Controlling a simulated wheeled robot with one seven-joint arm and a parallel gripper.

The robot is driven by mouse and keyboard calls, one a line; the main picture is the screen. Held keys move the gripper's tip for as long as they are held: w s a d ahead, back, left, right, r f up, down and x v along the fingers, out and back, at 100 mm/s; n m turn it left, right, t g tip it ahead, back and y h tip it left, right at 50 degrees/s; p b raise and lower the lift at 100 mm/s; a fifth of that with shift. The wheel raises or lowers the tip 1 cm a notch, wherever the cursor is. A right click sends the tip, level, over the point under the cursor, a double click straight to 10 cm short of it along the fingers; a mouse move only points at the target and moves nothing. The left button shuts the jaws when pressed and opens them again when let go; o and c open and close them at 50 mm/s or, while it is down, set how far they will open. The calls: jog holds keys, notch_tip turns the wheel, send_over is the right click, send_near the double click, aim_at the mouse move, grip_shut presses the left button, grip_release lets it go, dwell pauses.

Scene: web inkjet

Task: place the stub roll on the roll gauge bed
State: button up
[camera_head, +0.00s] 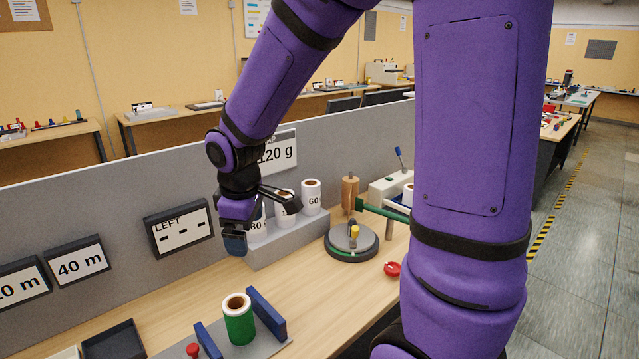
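A short roll (239,320) with a green wrap, white top rim and brown core stands upright on a grey plate (262,349) between two blue upright walls. I cannot tell for sure whether this is the stub roll and the plate the gauge bed. White rolls with brown cores stand in a grey stepped rack (290,238); one is marked 60 (312,198), another 80 (257,228). My gripper (236,242) hangs in front of the rack's left end, overlapping the 80 roll in the picture. Its fingers are dark and partly hidden; I see nothing clearly held.
A round dark turntable (351,243) with a yellow-topped post stands right of the rack. A red round piece (392,269) lies near the table's edge. A black tray (115,342) is at the front left. A grey partition (120,215) with signs runs behind.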

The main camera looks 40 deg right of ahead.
jog(key=s+d+r+m+t, duration=0.3)
jog(key=s+r+m, duration=0.5)
jog(key=s+r, duration=0.7)
jog(key=s, duration=0.3)
jog(key=shift+d+y, duration=0.15)
jog(key=shift+y, duration=0.25)
